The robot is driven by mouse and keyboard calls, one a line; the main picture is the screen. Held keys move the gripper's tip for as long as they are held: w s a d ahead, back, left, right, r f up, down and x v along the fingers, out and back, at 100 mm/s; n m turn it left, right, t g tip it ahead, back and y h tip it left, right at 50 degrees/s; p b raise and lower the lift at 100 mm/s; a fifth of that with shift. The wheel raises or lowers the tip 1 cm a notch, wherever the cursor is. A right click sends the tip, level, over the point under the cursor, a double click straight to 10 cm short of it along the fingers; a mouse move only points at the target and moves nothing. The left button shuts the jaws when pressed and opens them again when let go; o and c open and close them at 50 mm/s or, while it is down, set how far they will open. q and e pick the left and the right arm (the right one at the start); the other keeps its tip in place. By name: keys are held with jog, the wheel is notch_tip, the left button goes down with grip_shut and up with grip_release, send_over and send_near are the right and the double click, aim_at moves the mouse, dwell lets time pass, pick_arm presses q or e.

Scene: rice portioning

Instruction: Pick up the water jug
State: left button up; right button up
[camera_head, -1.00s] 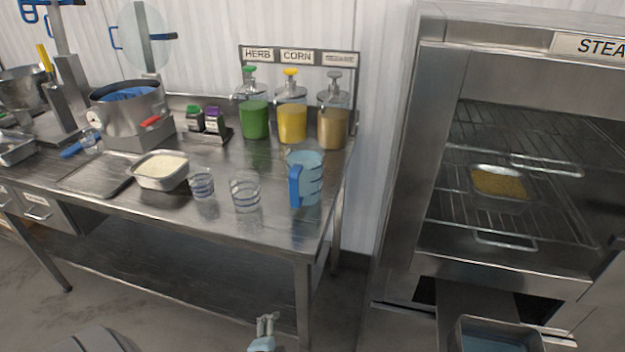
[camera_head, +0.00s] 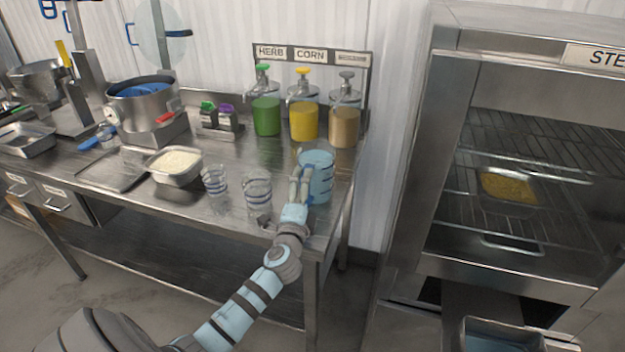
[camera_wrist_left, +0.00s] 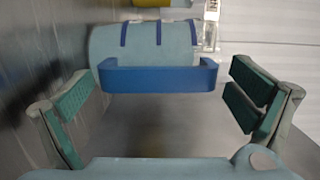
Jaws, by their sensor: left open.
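The water jug (camera_head: 318,178) is light blue with dark level marks. It stands upright near the right end of the steel table. In the left wrist view the jug (camera_wrist_left: 145,47) lies sideways in the picture, with its blue handle (camera_wrist_left: 158,77) facing the camera. My left gripper (camera_head: 299,182) is at the handle side of the jug. Its two fingers are spread apart in the left wrist view (camera_wrist_left: 160,105), one on either side of the handle, with gaps visible. My right gripper is not in view.
Two clear measuring cups (camera_head: 257,188) and a pan of rice (camera_head: 173,166) stand left of the jug. Green, yellow and tan pump dispensers (camera_head: 304,120) stand behind it. The steamer (camera_head: 445,150) is to the right, past a gap beside the table (camera_head: 215,160).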

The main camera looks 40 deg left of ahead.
pick_arm(q)
jog(key=shift+w+a+f, duration=0.15)
jog(key=shift+w+a, duration=0.2)
jog(key=shift+w, duration=0.3)
jog(key=c, duration=1.5)
jog(key=shift+c, duration=0.5)
jog(key=shift+r, duration=0.25)
